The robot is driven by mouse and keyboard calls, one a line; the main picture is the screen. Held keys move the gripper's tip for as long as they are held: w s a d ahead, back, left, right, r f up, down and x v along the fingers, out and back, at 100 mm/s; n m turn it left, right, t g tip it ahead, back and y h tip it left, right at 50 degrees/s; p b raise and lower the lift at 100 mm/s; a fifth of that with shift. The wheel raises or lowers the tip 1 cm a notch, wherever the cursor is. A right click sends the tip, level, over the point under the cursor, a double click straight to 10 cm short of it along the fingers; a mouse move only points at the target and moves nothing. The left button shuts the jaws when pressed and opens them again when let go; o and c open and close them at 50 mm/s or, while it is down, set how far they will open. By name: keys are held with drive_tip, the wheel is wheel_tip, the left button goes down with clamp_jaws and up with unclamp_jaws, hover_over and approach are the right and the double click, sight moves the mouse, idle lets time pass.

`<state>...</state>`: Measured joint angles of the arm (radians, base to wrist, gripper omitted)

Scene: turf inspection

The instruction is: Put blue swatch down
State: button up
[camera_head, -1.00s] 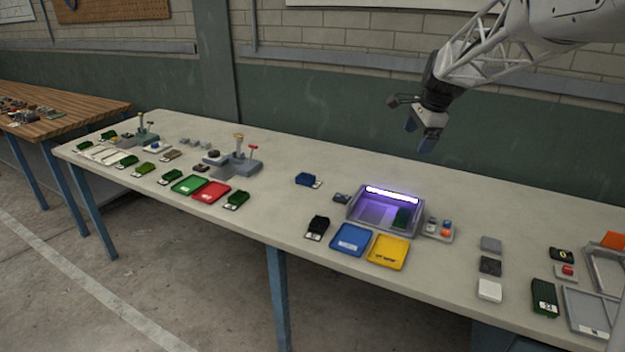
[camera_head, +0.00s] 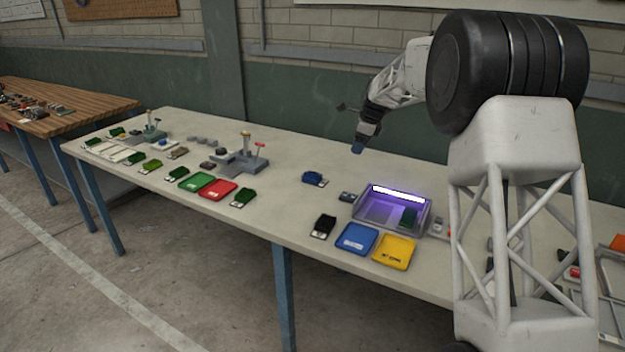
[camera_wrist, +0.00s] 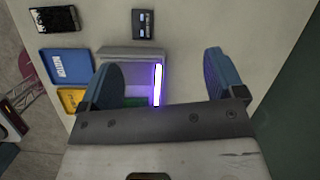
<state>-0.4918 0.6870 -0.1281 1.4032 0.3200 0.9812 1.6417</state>
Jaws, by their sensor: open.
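The blue swatch (camera_head: 314,178) lies on the grey-white table, left of and behind the lit box, with a pale card edge showing at its front. It does not show in the wrist view. My gripper (camera_head: 358,148) is above the table, up and to the right of the blue swatch in the head view. In the wrist view its two blue fingers (camera_wrist: 165,68) are wide apart with nothing between them but the table and part of the lit box below.
The lit box (camera_head: 390,208) glows violet and holds a green swatch (camera_head: 408,217). A small dark device (camera_head: 347,197) sits beside it. A black swatch (camera_head: 323,226), a blue tray (camera_head: 357,239) and a yellow tray (camera_head: 394,251) lie in front.

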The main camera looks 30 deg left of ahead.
sight(313, 174)
drive_tip(key=w+a+f+m, duration=0.1)
drive_tip(key=a+f, duration=0.3)
drive_tip(key=a, duration=0.1)
drive_tip(key=w+a+f+m, duration=0.1)
drive_tip(key=a+f, duration=0.3)
drive_tip(key=a, duration=0.2)
drive_tip(key=w+a+f+m, duration=0.1)
drive_tip(key=a+f, duration=0.3)
drive_tip(key=a, duration=0.1)
drive_tip(key=shift+a+f+g+y, duration=0.1)
drive_tip(key=shift+a+g+y, duration=0.2)
drive_tip(key=shift+a+g, duration=0.1)
drive_tip(key=shift+x, duration=1.35)
drive_tip(key=shift+d, duration=0.1)
drive_tip(key=shift+x, duration=2.6)
drive_tip(key=shift+d, duration=0.15)
drive_tip(key=c, duration=1.1)
